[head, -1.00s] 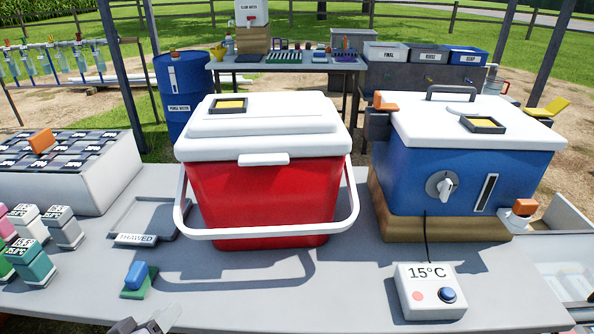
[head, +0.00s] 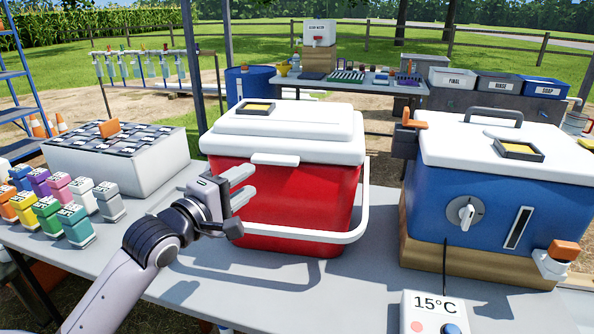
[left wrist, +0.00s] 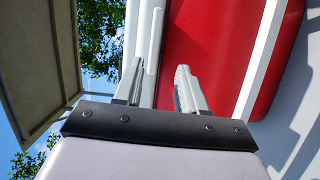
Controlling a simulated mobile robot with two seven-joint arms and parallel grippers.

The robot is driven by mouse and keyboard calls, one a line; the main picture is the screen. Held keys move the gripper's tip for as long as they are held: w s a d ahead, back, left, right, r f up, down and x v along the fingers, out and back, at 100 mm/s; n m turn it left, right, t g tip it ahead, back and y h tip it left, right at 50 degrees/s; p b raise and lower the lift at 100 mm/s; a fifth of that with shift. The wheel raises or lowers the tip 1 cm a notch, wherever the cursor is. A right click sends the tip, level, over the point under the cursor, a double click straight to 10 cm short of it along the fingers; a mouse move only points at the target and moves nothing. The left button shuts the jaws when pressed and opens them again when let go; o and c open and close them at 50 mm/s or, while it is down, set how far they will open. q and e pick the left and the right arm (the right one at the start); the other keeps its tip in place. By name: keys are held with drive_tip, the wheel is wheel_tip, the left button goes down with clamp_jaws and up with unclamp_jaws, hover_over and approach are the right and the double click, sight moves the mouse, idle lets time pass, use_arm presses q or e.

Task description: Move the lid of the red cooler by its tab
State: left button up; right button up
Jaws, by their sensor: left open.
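The red cooler (head: 300,205) stands on the grey table with its white lid (head: 290,128) shut. The lid's tab (head: 275,159) sticks out at the middle of the front edge. The white carrying handle (head: 300,234) hangs across the cooler's front. My left gripper (head: 246,183) is open and empty, in front of the cooler's left side, left of the tab and slightly below it. In the left wrist view the fingers (left wrist: 160,88) point along the white lid edge, with the red wall (left wrist: 225,40) to the right. My right gripper is not in view.
A blue cooler (head: 490,205) stands to the right, with a 15°C control box (head: 433,315) in front. Several coloured bottles (head: 75,225) and a white rack box (head: 118,165) stand to the left. A wash table is behind.

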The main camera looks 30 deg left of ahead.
sight(272, 163)
use_arm(q)
drive_tip(key=shift+w+d+r, duration=0.15)
drive_tip(key=shift+w, duration=1.1)
drive_tip(key=shift+w+d+r, duration=0.1)
drive_tip(key=shift+w, duration=1.1)
drive_tip(key=shift+w+d+r, duration=0.15)
drive_tip(key=shift+w, duration=1.1)
clamp_jaws()
